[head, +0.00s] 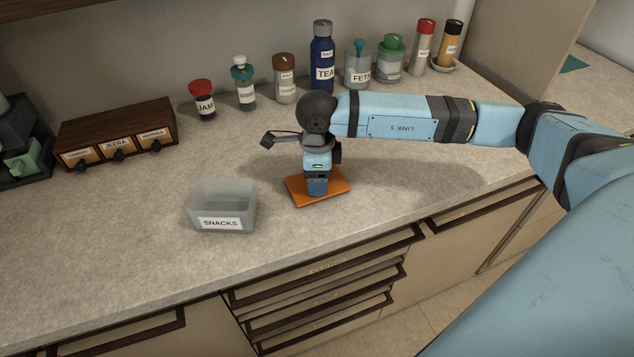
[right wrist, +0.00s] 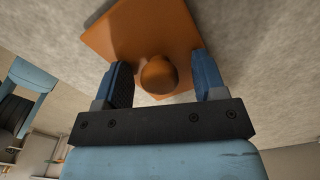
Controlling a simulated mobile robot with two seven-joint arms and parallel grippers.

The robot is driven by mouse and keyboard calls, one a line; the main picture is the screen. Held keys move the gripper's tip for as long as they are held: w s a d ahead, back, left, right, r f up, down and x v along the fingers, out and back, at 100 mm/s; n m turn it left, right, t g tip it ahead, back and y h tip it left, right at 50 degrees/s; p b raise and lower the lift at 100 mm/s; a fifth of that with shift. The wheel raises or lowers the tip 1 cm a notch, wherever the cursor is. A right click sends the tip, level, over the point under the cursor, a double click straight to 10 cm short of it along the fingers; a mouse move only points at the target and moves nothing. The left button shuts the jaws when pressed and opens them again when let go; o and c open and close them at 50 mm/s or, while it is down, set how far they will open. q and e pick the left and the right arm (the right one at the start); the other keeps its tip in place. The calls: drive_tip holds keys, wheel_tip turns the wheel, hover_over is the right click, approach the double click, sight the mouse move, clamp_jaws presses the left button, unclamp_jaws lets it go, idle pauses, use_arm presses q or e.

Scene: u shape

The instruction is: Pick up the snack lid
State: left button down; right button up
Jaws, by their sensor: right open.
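The snack lid (head: 336,183) is a flat orange square lying on the counter, to the right of the clear snacks container (head: 222,208). In the right wrist view the lid (right wrist: 115,38) has a round knob (right wrist: 158,74) of the same orange. My right gripper (head: 317,193) points down over the lid and hides its middle in the head view. In the right wrist view my right gripper (right wrist: 160,85) is open, with one blue finger on each side of the knob. A gap shows between the knob and each finger. My left gripper is not in view.
A wooden box with small labelled drawers (head: 117,140) stands at the back left. Several jars and bottles, such as the blue tea bottle (head: 322,60) and the jam jar (head: 203,100), line the wall. The counter (head: 120,240) is clear around the container and lid.

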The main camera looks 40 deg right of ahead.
drive_tip(key=c, duration=1)
drive_tip(key=shift+r, duration=0.2)
